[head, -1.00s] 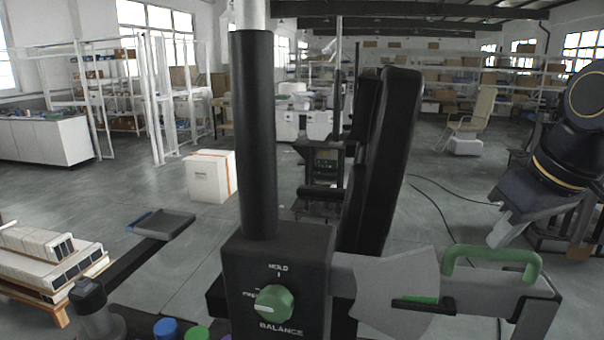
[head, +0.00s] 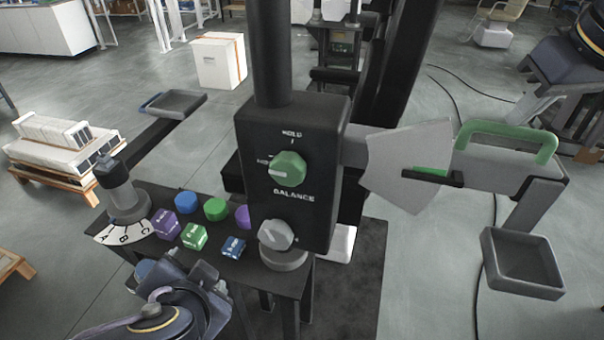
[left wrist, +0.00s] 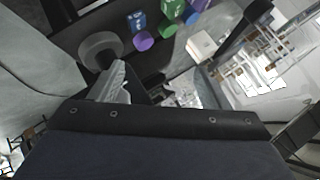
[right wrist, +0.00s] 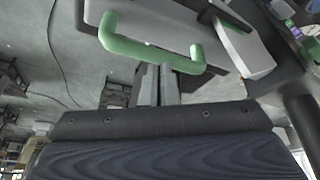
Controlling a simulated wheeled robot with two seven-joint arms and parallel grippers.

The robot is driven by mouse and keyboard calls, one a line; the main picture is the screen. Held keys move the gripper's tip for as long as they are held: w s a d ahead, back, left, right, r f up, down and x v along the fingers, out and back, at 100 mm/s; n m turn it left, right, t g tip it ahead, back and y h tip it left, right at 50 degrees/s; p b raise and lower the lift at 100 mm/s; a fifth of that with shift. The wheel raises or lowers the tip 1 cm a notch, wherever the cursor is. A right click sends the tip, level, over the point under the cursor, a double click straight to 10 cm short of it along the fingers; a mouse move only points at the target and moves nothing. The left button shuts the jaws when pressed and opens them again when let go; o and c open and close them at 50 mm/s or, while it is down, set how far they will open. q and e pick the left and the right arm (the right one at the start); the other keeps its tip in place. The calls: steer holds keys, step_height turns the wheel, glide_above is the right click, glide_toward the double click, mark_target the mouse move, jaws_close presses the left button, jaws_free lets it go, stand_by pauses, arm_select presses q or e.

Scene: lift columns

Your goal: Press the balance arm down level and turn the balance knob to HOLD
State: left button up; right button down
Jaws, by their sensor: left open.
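The green balance knob (head: 288,169) is on a black box (head: 320,125). Its white pointer points left, at FREE; HOLD is marked above. The balance arm (head: 485,158) extends right with a green handle (head: 505,138). A black pointer (head: 432,177) lies near the green mark on its grey plate (head: 405,150). My right gripper (head: 508,108) is at the upper right, apart from the handle. In the right wrist view its fingers (right wrist: 157,82) are together and empty, with the handle just ahead. My left gripper (head: 190,278) is low left; its open fingers (left wrist: 115,80) show in the left wrist view.
Purple, green and blue cubes (head: 194,236) and round caps lie on the black shelf beside an A-B-C selector (head: 122,195). A grey tray (head: 520,262) is at right; another tray (head: 175,103) is at left.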

arm_select(q)
steer(key=d+r+m+t+h, duration=0.2)
steer(key=d+r+t, duration=0.3)
steer(key=d+r, duration=0.2)
arm_select(e)
steer(key=shift+f, duration=0.1)
arm_select(q)
steer(key=m+t+h, duration=0.2)
steer(key=t+h, duration=0.1)
glide_toward(288, 175)
steer(key=w, duration=0.6)
steer(key=w+d, duration=0.1)
steer(key=w, duration=0.2)
steer(key=shift+w, duration=0.1)
steer(key=shift+c, duration=0.3)
steer(key=c, duration=0.9)
